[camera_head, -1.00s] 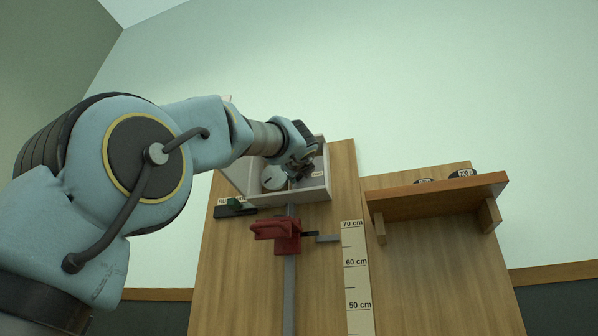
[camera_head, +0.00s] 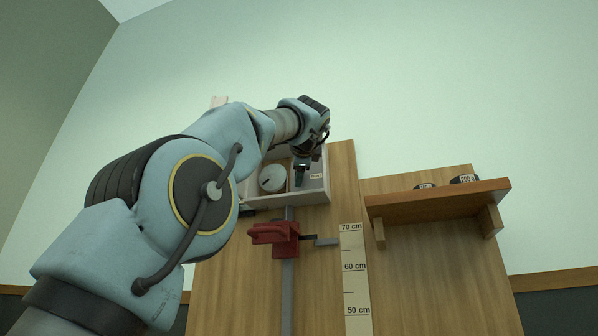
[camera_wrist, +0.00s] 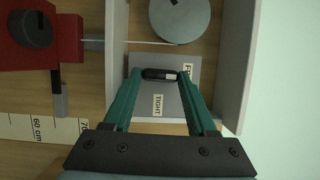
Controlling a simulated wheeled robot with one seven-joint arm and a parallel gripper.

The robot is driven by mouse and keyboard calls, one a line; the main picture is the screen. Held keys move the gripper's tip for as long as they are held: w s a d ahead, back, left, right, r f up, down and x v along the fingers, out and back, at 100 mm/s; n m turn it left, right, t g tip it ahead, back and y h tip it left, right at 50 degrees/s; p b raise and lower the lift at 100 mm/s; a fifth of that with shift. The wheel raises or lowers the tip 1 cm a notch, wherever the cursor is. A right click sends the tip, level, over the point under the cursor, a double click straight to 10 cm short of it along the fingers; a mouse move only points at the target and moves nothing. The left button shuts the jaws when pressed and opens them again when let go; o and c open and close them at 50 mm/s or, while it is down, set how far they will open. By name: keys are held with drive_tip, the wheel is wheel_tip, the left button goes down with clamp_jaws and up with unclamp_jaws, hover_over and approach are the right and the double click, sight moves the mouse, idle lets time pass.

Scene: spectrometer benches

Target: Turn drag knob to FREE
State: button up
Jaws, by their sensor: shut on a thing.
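The drag knob (camera_wrist: 160,74) is a small dark bar with a pale mark near its right end, on a grey plate in the wrist view. A "TIGHT" label (camera_wrist: 158,105) lies below it. A second label (camera_wrist: 187,71), partly hidden and starting with "F", is at its right. My gripper (camera_wrist: 160,77) has its green fingers shut on the knob, one fingertip at each end. In the head view my gripper (camera_head: 301,175) reaches from above into the open pale box (camera_head: 283,200); the knob is hidden there.
A grey disc (camera_head: 271,178) sits in the box's left part. Below hang a red carriage (camera_head: 275,234) on a rail and a centimetre scale (camera_head: 354,270). A wooden shelf (camera_head: 436,203) with two dark weights stands at right. The box walls are close around my fingers.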

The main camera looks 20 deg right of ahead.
drive_tip(key=shift+y, duration=0.3)
drive_tip(key=shift+n, duration=0.3)
drive_tip(key=o, duration=1.4)
drive_tip(key=shift+c, duration=0.2)
drive_tip(key=b+v, duration=0.4)
drive_tip(key=v, duration=0.6)
drive_tip(key=shift+s+a, duration=0.25)
drive_tip(key=shift+s, duration=0.1)
drive_tip(key=shift+s, duration=0.1)
